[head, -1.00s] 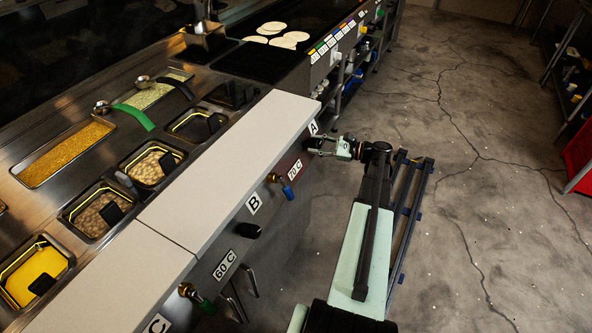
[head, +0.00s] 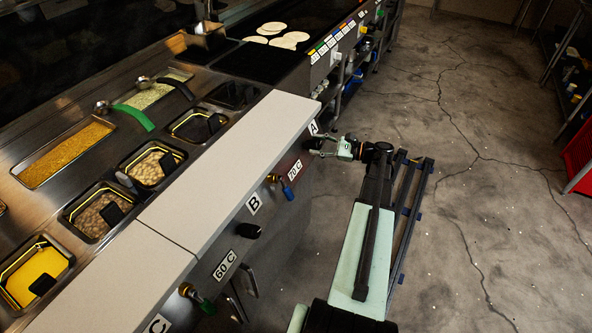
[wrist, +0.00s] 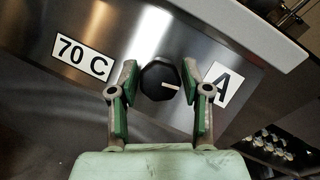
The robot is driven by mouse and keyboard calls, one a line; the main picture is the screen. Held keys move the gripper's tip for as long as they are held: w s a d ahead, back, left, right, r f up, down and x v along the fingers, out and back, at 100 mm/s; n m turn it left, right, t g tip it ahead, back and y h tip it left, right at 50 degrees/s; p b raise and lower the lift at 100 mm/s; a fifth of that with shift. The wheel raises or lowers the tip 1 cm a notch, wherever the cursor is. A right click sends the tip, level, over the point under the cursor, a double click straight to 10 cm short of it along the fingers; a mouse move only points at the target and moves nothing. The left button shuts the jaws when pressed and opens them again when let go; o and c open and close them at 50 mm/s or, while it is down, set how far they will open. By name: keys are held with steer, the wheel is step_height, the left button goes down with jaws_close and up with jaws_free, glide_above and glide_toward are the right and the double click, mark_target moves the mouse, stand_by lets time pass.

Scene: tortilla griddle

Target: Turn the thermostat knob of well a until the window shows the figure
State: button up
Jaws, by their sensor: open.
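The black thermostat knob of well A (wrist: 159,80) shows in the wrist view, with a pale pointer mark aimed to the right. The A label (wrist: 219,84) is right of it, and a plate reading 70 C (wrist: 83,58) is left of it; the plate also shows in the head view (head: 294,166). My gripper (wrist: 160,82) is open, its green-padded fingers on either side of the knob, with small gaps visible. In the head view my gripper (head: 322,147) is at the counter front by the A label (head: 313,128), hiding the knob.
A valve with a blue handle (head: 287,191) sticks out left of my gripper. The B knob (head: 248,231) and a green-handled valve (head: 197,299) are farther along the front. The pale counter ledge (head: 235,152) overhangs above.

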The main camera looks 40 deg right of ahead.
steer(key=s, duration=0.1)
steer(key=s+d+r+p, duration=0.1)
steer(key=s, duration=0.1)
steer(key=s+d+r, duration=0.1)
steer(key=shift+s+r+p, duration=0.15)
steer(key=shift+s+p, duration=0.1)
steer(key=shift+p, duration=0.1)
steer(key=o, duration=0.3)
stand_by(0.4)
steer(key=p+v, duration=0.1)
steer(key=v, duration=0.5)
steer(key=shift+p, duration=0.3)
stand_by(0.3)
